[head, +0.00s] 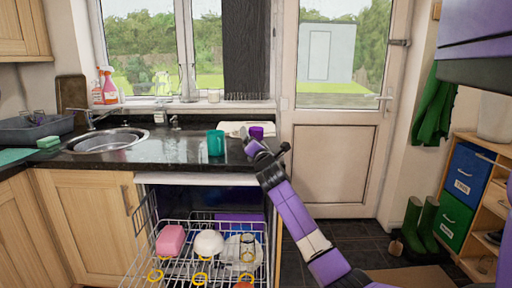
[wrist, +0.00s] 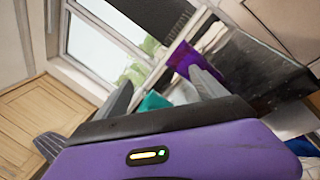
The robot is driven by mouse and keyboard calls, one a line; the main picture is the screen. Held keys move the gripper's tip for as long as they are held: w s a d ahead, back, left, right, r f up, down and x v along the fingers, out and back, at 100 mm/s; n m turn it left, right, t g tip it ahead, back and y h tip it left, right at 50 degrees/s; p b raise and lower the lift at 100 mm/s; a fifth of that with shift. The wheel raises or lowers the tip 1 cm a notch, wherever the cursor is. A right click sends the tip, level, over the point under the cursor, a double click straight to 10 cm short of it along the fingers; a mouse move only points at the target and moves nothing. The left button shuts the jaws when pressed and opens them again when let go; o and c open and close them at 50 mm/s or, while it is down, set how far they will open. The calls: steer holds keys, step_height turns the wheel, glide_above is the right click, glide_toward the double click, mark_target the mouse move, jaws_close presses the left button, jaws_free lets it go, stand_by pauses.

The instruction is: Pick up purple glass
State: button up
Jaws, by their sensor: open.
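The purple glass (head: 256,132) stands on the dark granite worktop near its right end, in front of the window. In the wrist view the purple glass (wrist: 182,57) shows tilted, just beyond the right finger. My gripper (head: 268,149) is open, at the counter edge just in front of the glass. In the wrist view my gripper (wrist: 160,88) has its fingers wide apart with nothing held. The right finger overlaps the glass's lower part; I cannot tell whether they touch.
A teal cup (head: 216,143) stands left of the glass; it also shows between the fingers in the wrist view (wrist: 153,102). A white tray (head: 233,127) lies behind. An open dishwasher rack (head: 150,262) with dishes is below the counter. A sink (head: 107,140) is at left.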

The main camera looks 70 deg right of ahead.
steer(key=d+f+n+g, duration=0.1)
steer(key=d+f+n, duration=0.1)
steer(key=f+n, duration=0.1)
steer(key=s+d+f+n+g, duration=0.1)
steer(key=n, duration=0.1)
steer(key=shift+d+f+g, duration=0.15)
steer(key=shift+f+g, duration=0.15)
steer(key=shift+f, duration=0.05)
steer(key=shift+s+d+f+n, duration=0.1)
steer(key=shift+s+f+n, duration=0.1)
steer(key=shift+n, duration=0.5)
steer(key=shift+b+x, duration=0.4)
steer(key=shift+x, duration=1)
steer(key=w+d+b, duration=0.1)
steer(key=w+d, duration=0.1)
steer(key=shift+w+d+f+b, duration=0.2)
steer(key=shift+d+f+b, duration=0.1)
steer(key=shift+f+b, duration=0.05)
steer(key=shift+x, duration=0.75)
steer(key=shift+r, duration=0.1)
steer(key=c, duration=1.7)
steer(key=shift+o, duration=0.2)
steer(key=shift+r, duration=0.1)
